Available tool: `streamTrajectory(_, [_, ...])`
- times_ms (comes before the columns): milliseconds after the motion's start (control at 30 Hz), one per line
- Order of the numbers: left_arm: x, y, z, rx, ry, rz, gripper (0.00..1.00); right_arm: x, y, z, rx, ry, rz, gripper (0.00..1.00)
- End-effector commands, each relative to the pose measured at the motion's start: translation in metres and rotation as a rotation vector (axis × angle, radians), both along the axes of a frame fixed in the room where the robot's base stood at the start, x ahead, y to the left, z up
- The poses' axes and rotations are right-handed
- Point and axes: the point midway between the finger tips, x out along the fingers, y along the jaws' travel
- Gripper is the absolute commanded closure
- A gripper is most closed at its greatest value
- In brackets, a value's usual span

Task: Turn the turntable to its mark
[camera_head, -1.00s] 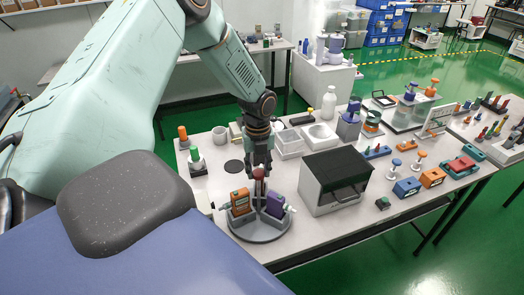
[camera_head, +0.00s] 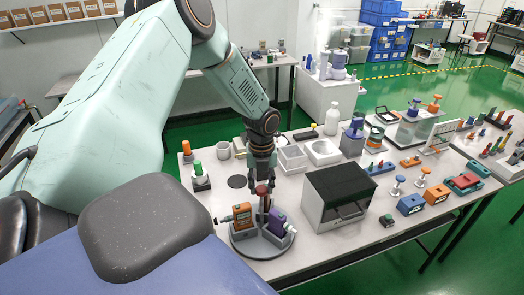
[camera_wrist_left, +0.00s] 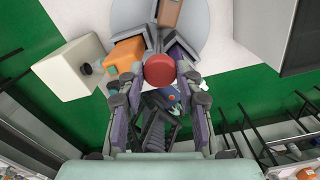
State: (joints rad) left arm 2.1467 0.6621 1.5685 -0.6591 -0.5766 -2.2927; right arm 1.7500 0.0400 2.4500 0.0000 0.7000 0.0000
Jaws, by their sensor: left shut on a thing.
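The turntable (camera_head: 248,250) is a round grey disc near the table's front left edge. It carries an orange tester (camera_head: 242,215) on its left and a purple tester (camera_head: 277,222) on its right, in grey holders around a central post. The post's red knob (camera_head: 262,189) also shows in the left wrist view (camera_wrist_left: 160,69). My left gripper (camera_head: 262,183) comes down from above and is shut on this knob, with a finger on either side in the left wrist view. I cannot make out the mark. My right gripper is not in view.
A grey box with a black lid (camera_head: 340,195) stands close to the turntable's right. Behind are a dark round pad (camera_head: 238,181), a white cup (camera_head: 223,150) and white bins (camera_head: 291,158). A green-topped piece (camera_head: 198,174) stands to the left. The table's front edge is near.

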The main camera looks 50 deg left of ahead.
Motion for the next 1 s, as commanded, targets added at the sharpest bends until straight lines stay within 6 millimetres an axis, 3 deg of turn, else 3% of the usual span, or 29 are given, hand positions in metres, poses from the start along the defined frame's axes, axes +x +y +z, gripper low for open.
streamTrajectory(300, [-0.001,-0.001,-0.001,0.000,0.004,-0.004,0.43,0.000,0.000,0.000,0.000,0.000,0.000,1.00])
streamTrajectory(667, [0.001,-0.001,0.004,0.000,0.000,-0.002,0.43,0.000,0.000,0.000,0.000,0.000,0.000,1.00])
streamTrajectory(1000, [0.001,-0.001,0.061,-0.001,-0.003,-0.003,0.43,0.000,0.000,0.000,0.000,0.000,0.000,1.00])
